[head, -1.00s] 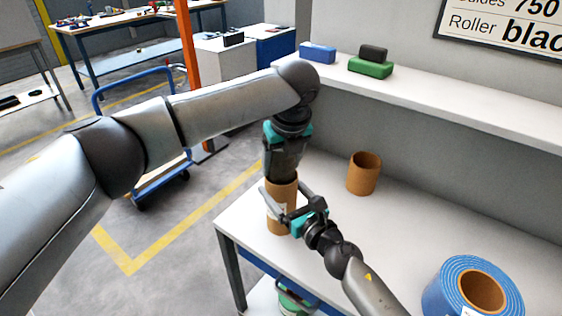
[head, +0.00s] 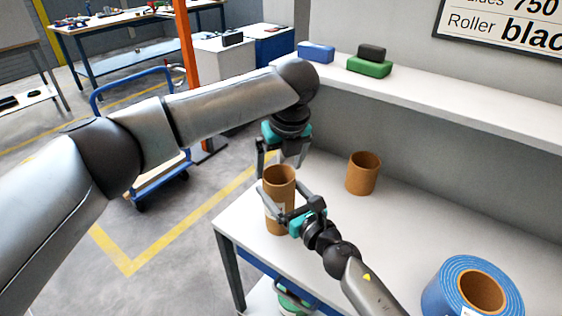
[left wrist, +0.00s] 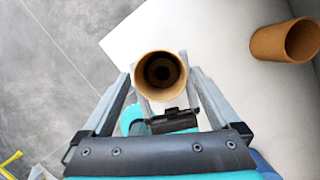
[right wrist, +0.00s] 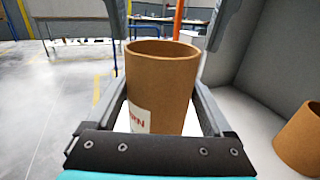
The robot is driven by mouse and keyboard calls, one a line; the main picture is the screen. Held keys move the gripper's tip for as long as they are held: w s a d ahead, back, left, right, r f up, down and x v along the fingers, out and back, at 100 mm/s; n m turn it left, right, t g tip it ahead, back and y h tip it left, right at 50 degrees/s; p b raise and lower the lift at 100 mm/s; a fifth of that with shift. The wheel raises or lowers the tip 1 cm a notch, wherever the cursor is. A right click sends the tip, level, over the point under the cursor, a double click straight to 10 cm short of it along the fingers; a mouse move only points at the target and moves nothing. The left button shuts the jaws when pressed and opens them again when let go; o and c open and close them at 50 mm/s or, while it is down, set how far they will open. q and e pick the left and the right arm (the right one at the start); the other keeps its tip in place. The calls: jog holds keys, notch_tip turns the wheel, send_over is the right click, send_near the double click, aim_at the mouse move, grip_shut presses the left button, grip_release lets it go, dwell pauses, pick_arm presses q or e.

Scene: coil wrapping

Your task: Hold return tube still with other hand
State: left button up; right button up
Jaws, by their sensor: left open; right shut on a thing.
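The return tube (head: 279,194) is a brown cardboard cylinder standing upright near the table's left corner. Its white label with red letters, partly cut off, shows in the right wrist view (right wrist: 139,118). My right gripper (head: 290,203) is shut on the tube, one finger on each side. My left gripper (head: 280,158) is open and empty just above the tube's top, pointing down. In the left wrist view the tube's open round end (left wrist: 160,77) lies between the spread left fingers. Whether the left fingers touch it cannot be told.
A second cardboard tube (head: 363,174) stands upright to the right on the white table (head: 345,228). A blue roll (head: 472,290) with a brown core lies at the table's front right. A shelf behind holds a blue box (head: 317,52) and green and black blocks.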

jog(key=shift+f, duration=0.2)
pick_arm(q)
jog(key=v, duration=1.1)
jog(key=shift+r, duration=0.4)
jog(key=shift+w+d, duration=0.1)
pick_arm(e)
jog(key=shift+f, duration=0.15)
jog(key=o, duration=1)
jog(key=shift+o, duration=0.8)
jog(key=shift+r, duration=0.2)
